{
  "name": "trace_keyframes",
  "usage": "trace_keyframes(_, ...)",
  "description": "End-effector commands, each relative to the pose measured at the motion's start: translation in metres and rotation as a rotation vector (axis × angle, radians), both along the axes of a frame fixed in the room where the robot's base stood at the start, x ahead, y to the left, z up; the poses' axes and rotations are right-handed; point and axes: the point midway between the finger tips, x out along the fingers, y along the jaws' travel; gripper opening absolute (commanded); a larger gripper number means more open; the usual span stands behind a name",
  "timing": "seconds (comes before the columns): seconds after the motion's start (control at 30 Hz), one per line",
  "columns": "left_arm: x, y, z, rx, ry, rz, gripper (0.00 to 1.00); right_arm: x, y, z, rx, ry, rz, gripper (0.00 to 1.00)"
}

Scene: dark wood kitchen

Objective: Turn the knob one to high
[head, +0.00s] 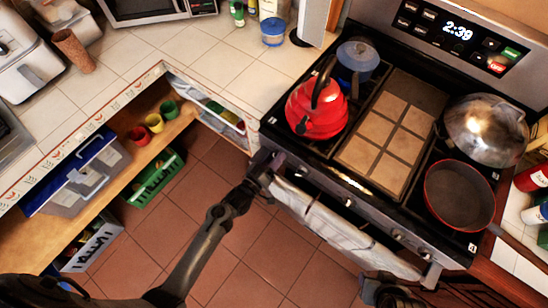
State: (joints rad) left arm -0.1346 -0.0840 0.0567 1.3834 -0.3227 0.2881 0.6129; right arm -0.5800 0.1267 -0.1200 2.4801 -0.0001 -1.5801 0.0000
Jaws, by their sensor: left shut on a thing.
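The stove (365,187) stands at the right, with its row of knobs along the front edge. My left gripper (271,166) is at the left end of this front panel, shut on the leftmost knob, which is mostly hidden by the fingers. Its dial position cannot be read. Another knob (398,234) shows farther right on the panel. My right gripper (388,291) is low at the bottom edge, in front of the oven; its fingers are too unclear to tell open from shut.
A red kettle (317,108) sits on the front left burner, with a blue-grey pot (357,56) behind. A dark red pan (459,194) and a metal wok-like lid (486,130) are at the right. A white towel (340,228) hangs on the oven front.

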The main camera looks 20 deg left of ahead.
Motion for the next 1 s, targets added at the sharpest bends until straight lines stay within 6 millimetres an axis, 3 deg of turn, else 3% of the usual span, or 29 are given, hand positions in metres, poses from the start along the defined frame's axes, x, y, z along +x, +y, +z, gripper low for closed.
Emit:
trace_keyframes(0.1,0.0,0.0,0.0,0.001,-0.001,0.001,0.19,0.0,0.0,0.0,0.001,0.0,-0.001,0.43)
trace_keyframes(0.13,0.0,0.0,0.0,0.001,-0.001,0.001,0.53,0.0,0.0,0.0,0.001,0.0,-0.001,0.43)
trace_keyframes(0.3,0.0,0.0,0.0,0.001,0.0,0.0,0.75,0.0,0.001,0.0,0.004,0.001,-0.003,0.43)
trace_keyframes(0.67,-0.004,0.001,0.0,0.001,0.0,0.001,0.75,0.0,0.002,0.001,0.011,0.001,-0.007,0.43)
trace_keyframes(1.0,-0.052,0.013,-0.001,0.003,0.003,-0.001,0.75,0.0,0.002,0.006,0.009,0.0,-0.005,0.43)
